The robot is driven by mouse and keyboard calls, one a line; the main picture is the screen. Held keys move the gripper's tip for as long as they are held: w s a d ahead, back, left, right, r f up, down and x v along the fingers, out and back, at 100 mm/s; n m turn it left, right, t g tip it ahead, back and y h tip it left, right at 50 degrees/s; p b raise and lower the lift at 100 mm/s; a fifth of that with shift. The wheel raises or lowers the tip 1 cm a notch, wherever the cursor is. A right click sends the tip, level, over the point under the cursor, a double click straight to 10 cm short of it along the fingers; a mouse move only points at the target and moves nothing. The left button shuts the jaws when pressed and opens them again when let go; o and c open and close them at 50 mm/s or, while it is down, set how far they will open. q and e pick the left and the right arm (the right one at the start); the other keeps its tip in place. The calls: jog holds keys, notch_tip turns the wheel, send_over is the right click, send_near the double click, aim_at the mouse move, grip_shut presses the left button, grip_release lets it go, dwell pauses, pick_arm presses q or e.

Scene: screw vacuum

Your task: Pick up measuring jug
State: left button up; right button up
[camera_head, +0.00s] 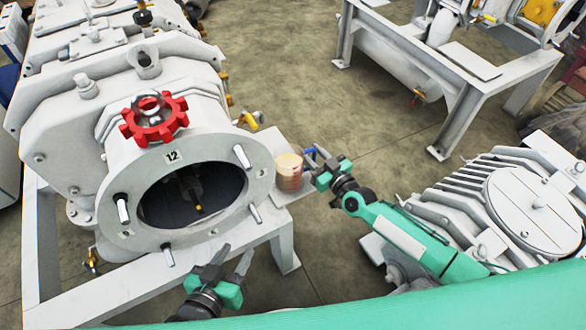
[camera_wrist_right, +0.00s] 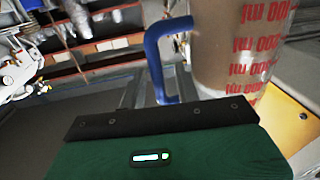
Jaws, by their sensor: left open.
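The measuring jug (camera_head: 289,172) stands on a small light platform beside the large grey machine. It is a pale beige cup with reddish bands and a blue handle (camera_head: 310,152) facing my right gripper. My right gripper (camera_head: 314,166) is at the handle side of the jug; its fingers are too small to tell open from shut. In the right wrist view the jug (camera_wrist_right: 235,50) is close, with red millilitre marks, and its blue handle (camera_wrist_right: 154,62) is just beyond the gripper body. My left gripper (camera_head: 232,262) is open and empty in front of the machine, away from the jug.
The grey machine (camera_head: 90,140) with a red handwheel (camera_head: 154,120) and round opening fills the left. A finned grey motor (camera_head: 500,200) stands at the right. A metal frame bench (camera_head: 430,60) is at the back. The floor between is clear.

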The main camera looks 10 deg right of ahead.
grip_shut()
pick_arm(q)
jog(key=shift+a, duration=0.1)
pick_arm(e)
jog(key=shift+r, duration=0.3)
